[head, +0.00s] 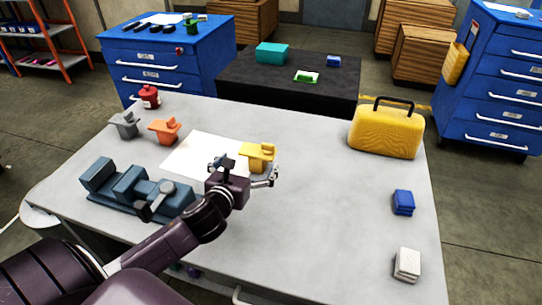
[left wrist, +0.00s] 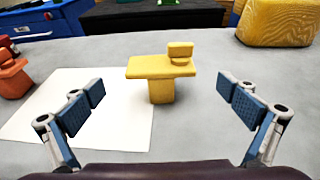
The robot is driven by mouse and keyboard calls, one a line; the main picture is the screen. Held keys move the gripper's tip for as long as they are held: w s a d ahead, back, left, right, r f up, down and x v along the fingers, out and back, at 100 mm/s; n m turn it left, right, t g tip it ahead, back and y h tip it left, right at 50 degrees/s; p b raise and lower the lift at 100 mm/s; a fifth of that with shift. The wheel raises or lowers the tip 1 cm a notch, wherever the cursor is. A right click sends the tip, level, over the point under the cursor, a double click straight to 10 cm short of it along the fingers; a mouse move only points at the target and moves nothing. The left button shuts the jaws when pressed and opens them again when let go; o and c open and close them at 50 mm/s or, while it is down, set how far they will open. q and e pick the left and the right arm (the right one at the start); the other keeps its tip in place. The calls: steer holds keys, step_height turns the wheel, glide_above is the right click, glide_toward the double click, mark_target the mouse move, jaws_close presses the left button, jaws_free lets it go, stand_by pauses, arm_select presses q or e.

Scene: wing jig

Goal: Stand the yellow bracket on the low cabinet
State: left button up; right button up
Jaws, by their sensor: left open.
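The yellow bracket (head: 258,155) stands upright on the grey table, at the right edge of a white sheet. In the left wrist view the yellow bracket (left wrist: 160,72) stands ahead, between the two spread fingers and apart from them. My left gripper (head: 247,169) is open and empty, just on the near side of the bracket; its fingers also show in the left wrist view (left wrist: 163,108). A blue drawer cabinet (head: 170,62) stands behind the table at the left, lower than the right one; I cannot tell for certain that it is the low cabinet. My right gripper is out of view.
A black-topped stand (head: 290,93) and a tall blue cabinet (head: 495,85) are behind.

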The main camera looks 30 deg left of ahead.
mark_target(254, 156)
arm_select(q)
steer(key=x, duration=0.7)
steer(key=shift+w+f, duration=0.3)
steer(key=shift+r, duration=0.1)
steer(key=c, duration=1.7)
